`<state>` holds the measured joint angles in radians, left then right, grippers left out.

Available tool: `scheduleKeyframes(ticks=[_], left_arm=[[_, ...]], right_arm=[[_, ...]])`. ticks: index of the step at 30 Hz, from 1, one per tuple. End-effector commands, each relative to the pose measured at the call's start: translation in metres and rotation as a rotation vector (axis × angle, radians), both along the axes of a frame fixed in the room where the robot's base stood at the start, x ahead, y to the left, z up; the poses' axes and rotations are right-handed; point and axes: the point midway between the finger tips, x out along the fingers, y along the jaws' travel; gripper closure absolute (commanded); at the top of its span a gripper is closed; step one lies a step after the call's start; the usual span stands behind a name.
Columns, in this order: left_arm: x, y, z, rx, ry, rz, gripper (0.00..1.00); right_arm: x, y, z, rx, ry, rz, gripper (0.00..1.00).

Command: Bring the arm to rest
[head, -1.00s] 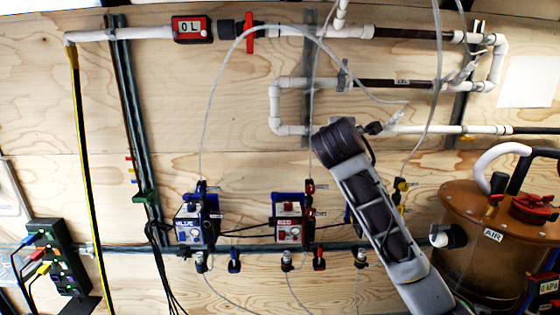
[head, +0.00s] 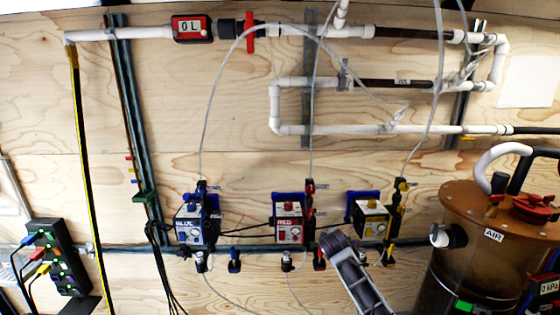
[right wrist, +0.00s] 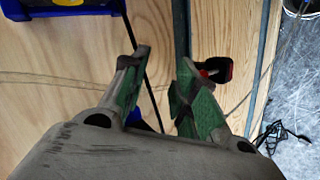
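My left gripper is in neither current view.
The blue pump box (head: 192,224) and yellow pump box (head: 371,217) hang along the wall rail. White pipes (head: 345,130) run above. A brown tank marked AIR (head: 465,245) stands at right. A power strip (head: 58,258) is at lower left. A red and black fitting (right wrist: 212,70) is near the right finger.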

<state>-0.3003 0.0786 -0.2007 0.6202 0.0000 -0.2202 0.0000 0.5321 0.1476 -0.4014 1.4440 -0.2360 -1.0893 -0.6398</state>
Motion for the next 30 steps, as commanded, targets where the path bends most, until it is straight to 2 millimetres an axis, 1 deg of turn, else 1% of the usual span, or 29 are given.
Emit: scheduleKeyframes(ticks=[1,2,3,8,9,11,12,14,15,17,18,20,21,23,24,26,27,29,30], left_arm=[[0.000,0.000,0.000,0.000,0.000,0.000,0.60],[0.000,0.000,0.000,0.000,0.000,0.000,0.60],[0.000,0.000,0.000,0.000,0.000,0.000,0.60],[0.000,0.000,0.000,0.000,0.000,0.000,0.60],[0.000,0.000,0.000,0.000,0.000,0.000,0.60],[0.000,0.000,0.000,0.000,0.000,0.000,0.60],[0.000,0.000,0.000,0.000,0.000,0.000,0.60],[0.000,0.000,0.000,0.000,0.000,0.000,0.60],[0.000,0.000,0.000,0.000,0.000,0.000,0.60],[0.000,0.000,0.000,0.000,0.000,0.000,0.60],[0.000,0.001,0.000,0.001,0.000,0.000,0.60],[0.000,0.001,0.000,0.001,0.000,0.000,0.60],[0.000,0.001,0.000,0.001,0.000,0.000,0.60],[0.000,0.001,0.000,0.001,0.000,0.000,0.60],[0.000,0.001,0.000,0.001,0.000,0.000,0.60],[0.000,0.002,0.000,0.002,0.000,0.000,0.60],[0.000,0.002,0.000,0.002,0.000,0.000,0.60],[0.000,0.002,0.000,0.002,0.000,0.000,0.60],[0.000,0.002,0.000,0.002,0.000,0.000,0.60]], right_arm=[[-0.005,-0.002,-0.026,0.019,0.026,-0.007,0.71],[-0.008,-0.003,-0.039,0.031,0.037,-0.011,0.71],[-0.012,-0.004,-0.058,0.046,0.053,-0.017,0.71],[-0.034,-0.009,-0.128,0.110,0.114,-0.043,0.71],[-0.040,-0.010,-0.145,0.125,0.129,-0.050,0.71],[-0.050,-0.012,-0.171,0.148,0.151,-0.063,0.71],[-0.058,-0.014,-0.188,0.162,0.167,-0.071,0.71],[-0.070,-0.016,-0.213,0.186,0.189,-0.085,0.71],[-0.079,-0.017,-0.229,0.200,0.204,-0.094,0.71],[-0.092,-0.019,-0.254,0.223,0.226,-0.109,0.71],[-0.102,-0.020,-0.269,0.237,0.240,-0.118,0.71],[-0.117,-0.022,-0.292,0.259,0.262,-0.135,0.71],[-0.127,-0.023,-0.308,0.272,0.276,-0.145,0.71],[-0.144,-0.025,-0.330,0.294,0.297,-0.163,0.71],[-0.156,-0.027,-0.344,0.308,0.312,-0.175,0.71],[-0.173,-0.028,-0.365,0.329,0.332,-0.194,0.71],[-0.186,-0.029,-0.379,0.342,0.346,-0.207,0.71],[-0.205,-0.031,-0.400,0.361,0.367,-0.226,0.71],[-0.218,-0.032,-0.412,0.375,0.379,-0.238,0.71]])
